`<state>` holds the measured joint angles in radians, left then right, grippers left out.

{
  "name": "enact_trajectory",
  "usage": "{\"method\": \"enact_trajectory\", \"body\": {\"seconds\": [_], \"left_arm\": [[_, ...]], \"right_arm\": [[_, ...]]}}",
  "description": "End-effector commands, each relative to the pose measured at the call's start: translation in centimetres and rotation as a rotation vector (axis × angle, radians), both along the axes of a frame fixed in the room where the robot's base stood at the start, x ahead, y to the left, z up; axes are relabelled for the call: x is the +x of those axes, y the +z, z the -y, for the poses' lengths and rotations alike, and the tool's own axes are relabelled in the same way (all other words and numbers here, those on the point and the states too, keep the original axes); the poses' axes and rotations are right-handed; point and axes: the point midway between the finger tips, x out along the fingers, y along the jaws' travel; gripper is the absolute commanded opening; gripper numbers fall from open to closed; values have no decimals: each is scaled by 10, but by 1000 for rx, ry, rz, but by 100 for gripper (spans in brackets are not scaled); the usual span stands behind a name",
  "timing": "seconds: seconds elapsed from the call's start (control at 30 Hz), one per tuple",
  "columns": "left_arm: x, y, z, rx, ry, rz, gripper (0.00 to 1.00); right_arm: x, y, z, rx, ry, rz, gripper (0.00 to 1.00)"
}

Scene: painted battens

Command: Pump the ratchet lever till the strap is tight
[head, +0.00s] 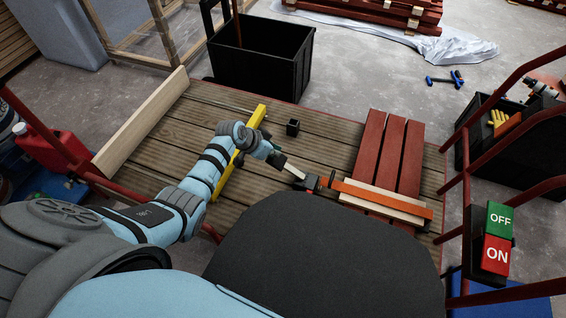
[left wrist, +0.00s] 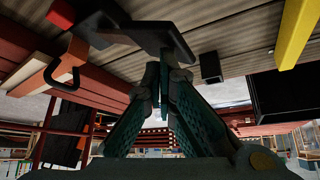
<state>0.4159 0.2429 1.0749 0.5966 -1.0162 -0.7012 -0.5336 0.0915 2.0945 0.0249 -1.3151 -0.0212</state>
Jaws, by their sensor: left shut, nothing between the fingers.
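Three red battens (head: 389,150) lie side by side on the plank deck, with a pale crosspiece (head: 375,202) over their near end. An orange strap (head: 390,197) runs across them; I cannot tell how tight it is. The dark ratchet (head: 318,183) sits at the strap's left end, its lever (head: 294,171) pointing left toward my left gripper (head: 279,162). In the left wrist view the gripper (left wrist: 164,66) is shut and empty, its tips close to the dark ratchet lever (left wrist: 150,33). I cannot tell whether they touch. My right gripper is out of view.
A yellow bar (head: 228,167) lies beside my left forearm, and a small black block (head: 293,127) sits behind the gripper. A pale board (head: 143,122) edges the deck at left. A black bin (head: 262,58) stands beyond; red rails and an OFF/ON box (head: 497,238) are at right.

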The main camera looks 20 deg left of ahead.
Motion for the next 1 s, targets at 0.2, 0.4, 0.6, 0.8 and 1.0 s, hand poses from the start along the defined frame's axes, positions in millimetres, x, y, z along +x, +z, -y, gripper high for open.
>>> {"method": "enact_trajectory", "body": {"seconds": [0.2, 0.4, 0.6, 0.8, 1.0], "left_arm": [[0, -7, 0, -1, 0, -2, 0], [-1, -13, 0, -2, 1, -3, 0], [-1, -19, 0, 0, 0, -2, 0], [0, -25, 0, -1, 0, -2, 0], [0, -31, 0, -2, 1, -2, 0]], "right_arm": [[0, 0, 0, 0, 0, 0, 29], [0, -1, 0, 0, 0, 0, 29], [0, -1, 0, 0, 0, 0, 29], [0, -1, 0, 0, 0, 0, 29], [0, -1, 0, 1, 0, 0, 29]]}}
